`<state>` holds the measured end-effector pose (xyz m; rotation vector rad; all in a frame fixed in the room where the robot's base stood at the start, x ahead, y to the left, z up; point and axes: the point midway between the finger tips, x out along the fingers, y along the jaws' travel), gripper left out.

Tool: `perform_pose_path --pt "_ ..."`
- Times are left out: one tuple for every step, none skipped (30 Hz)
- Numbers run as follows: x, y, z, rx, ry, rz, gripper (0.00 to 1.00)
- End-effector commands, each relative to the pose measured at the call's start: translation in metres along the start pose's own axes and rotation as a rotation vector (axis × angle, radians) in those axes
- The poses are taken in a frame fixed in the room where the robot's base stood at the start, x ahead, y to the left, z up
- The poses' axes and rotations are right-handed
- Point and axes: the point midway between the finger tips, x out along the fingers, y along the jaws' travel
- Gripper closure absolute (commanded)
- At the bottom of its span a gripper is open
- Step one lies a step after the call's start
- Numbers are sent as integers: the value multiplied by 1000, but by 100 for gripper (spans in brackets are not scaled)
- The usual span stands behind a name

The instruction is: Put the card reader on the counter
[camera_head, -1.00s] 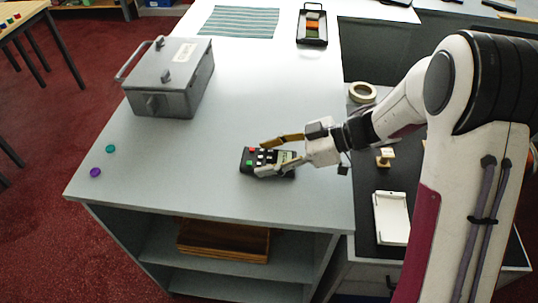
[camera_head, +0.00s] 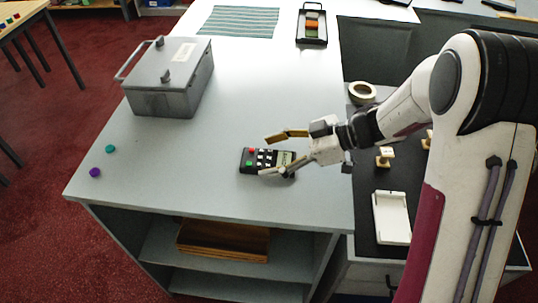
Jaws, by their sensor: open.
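The card reader (camera_head: 262,161) is a small dark handset with red, green and white keys. It lies flat on the pale grey counter (camera_head: 210,185), towards the right side. My gripper (camera_head: 275,155) is open at the reader's right end. One finger is behind the reader and the other passes across its front right edge. I cannot tell whether the front finger touches it.
A grey lidded metal box (camera_head: 168,82) stands at the back left. A striped cloth (camera_head: 240,21) and a black tray (camera_head: 312,28) lie at the back. Two small discs, teal (camera_head: 110,149) and purple (camera_head: 95,173), lie near the left edge. The counter's middle is clear.

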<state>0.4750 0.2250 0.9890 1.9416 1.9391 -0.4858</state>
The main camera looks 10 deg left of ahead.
Motion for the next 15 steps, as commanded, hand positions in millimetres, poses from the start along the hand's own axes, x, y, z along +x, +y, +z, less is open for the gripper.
perform_pose_path --pt "-6 1 0 -1 -1 2 32" --pt "-9 1 0 -1 -1 3 32" --pt "-14 1 0 0 -1 4 32" --pt "-18 1 0 -1 -1 4 32" --pt "-22 1 0 -1 -1 3 32" --pt "-28 1 0 0 -1 4 32" --pt "-33 1 0 0 -1 5 32" --pt "-37 1 0 0 -1 4 32" --pt "-43 1 0 -1 -1 4 32" --pt "-48 1 0 -1 -1 4 32" --pt "-52 1 0 -1 -1 5 32" --pt "-59 1 0 -1 -2 4 32" --pt "-64 1 0 -1 -1 4 32" --pt "-68 1 0 -1 -1 4 32" --pt "-74 1 0 -1 -2 4 32"
